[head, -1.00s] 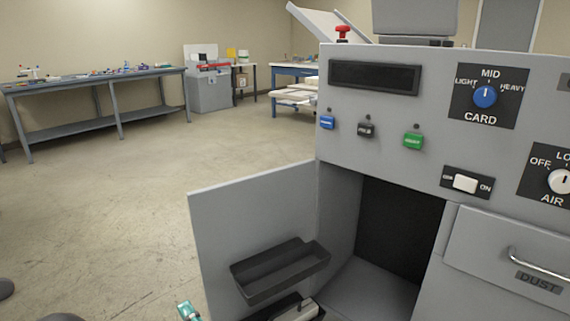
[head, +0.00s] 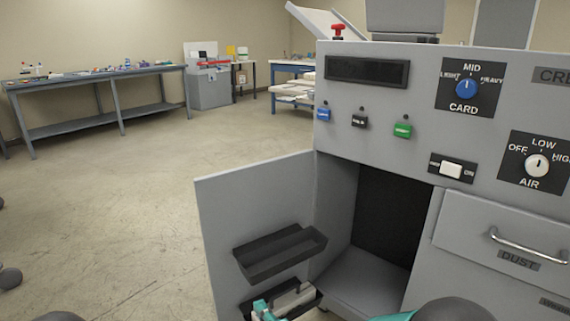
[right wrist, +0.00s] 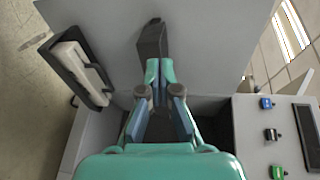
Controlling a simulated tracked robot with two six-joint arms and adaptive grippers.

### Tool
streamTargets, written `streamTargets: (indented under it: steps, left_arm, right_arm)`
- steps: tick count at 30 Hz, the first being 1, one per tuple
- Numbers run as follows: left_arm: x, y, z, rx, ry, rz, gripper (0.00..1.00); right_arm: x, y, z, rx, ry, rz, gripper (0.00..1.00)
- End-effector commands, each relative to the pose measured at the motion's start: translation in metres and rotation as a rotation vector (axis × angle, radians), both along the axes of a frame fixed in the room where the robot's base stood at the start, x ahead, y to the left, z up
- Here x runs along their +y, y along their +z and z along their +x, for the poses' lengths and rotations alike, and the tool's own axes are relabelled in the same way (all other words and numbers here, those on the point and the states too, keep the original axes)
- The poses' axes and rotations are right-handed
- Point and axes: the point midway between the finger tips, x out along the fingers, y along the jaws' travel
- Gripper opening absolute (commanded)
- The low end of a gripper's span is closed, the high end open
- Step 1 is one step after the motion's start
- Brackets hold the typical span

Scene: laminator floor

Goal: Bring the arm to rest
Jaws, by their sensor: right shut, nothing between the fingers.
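My right gripper (head: 263,309) is at the bottom of the head view, in front of the open cabinet door. Its teal fingers show in the right wrist view (right wrist: 158,72), shut together with nothing between them. The fingers point at the door's inner face, in line with an empty dark tray there (right wrist: 150,41). Whether they touch it cannot be told. Part of my right arm (head: 452,310) shows at the bottom right. My left gripper is not in view.
The grey machine's door (head: 215,215) stands open and carries an upper dark tray (head: 280,252) and a lower tray holding a pale block (head: 294,298). A dust drawer (head: 500,240) is at the right. Open floor lies left, before a workbench (head: 95,73).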

Motion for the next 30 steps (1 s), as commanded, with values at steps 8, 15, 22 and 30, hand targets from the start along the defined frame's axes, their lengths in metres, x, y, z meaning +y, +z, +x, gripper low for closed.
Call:
streamTargets:
  steps: [8,15,22,30]
  left_arm:
    - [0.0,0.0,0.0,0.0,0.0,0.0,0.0]
    - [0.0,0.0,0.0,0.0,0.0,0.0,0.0]
    - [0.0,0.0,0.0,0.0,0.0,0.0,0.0]
    - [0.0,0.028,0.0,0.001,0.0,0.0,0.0]
  right_arm:
    - [-0.132,-0.14,-0.027,0.333,-0.123,-0.214,0.0]
    - [-0.196,-0.247,-0.146,0.672,0.112,-0.536,0.0]
    - [-0.182,-0.269,-0.243,0.729,0.6,-0.774,0.0]
    - [-0.174,-0.241,-0.269,0.621,0.883,-0.906,0.0]
